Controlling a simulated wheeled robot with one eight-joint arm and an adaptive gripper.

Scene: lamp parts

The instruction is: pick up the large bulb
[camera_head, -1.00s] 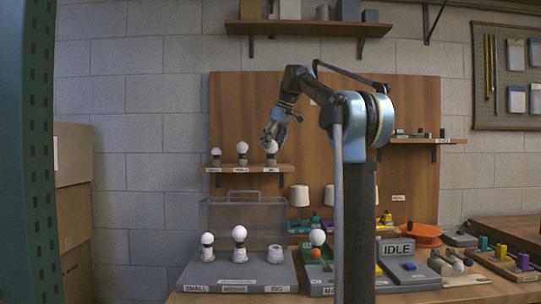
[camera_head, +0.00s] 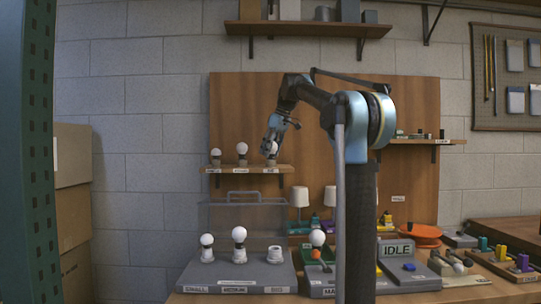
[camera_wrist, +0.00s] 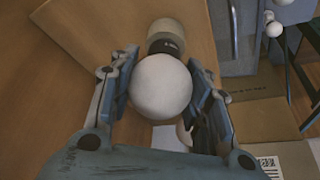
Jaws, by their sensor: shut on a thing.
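The large bulb (camera_head: 273,148) is a white globe at the right end of the small wall shelf. It is at its light cup holder (camera_head: 271,162); I cannot tell whether it has left the cup. My gripper (camera_wrist: 160,62) has one finger on each side of the globe and is shut on it. In the wrist view the large bulb (camera_wrist: 161,88) fills the space between the fingers, with its dark collar and the pale cup beyond it. Two other white bulbs stand to its left on the shelf, one at the middle (camera_head: 241,148) and one at the left end (camera_head: 216,153).
Below, a grey tray (camera_head: 215,280) holds two bulbs and an empty socket (camera_head: 275,254) at its right. A clear case with a handle (camera_head: 235,214) stands behind it. White-shaded lamps (camera_head: 299,197) stand to the right. Cardboard boxes (camera_head: 73,190) are at the left.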

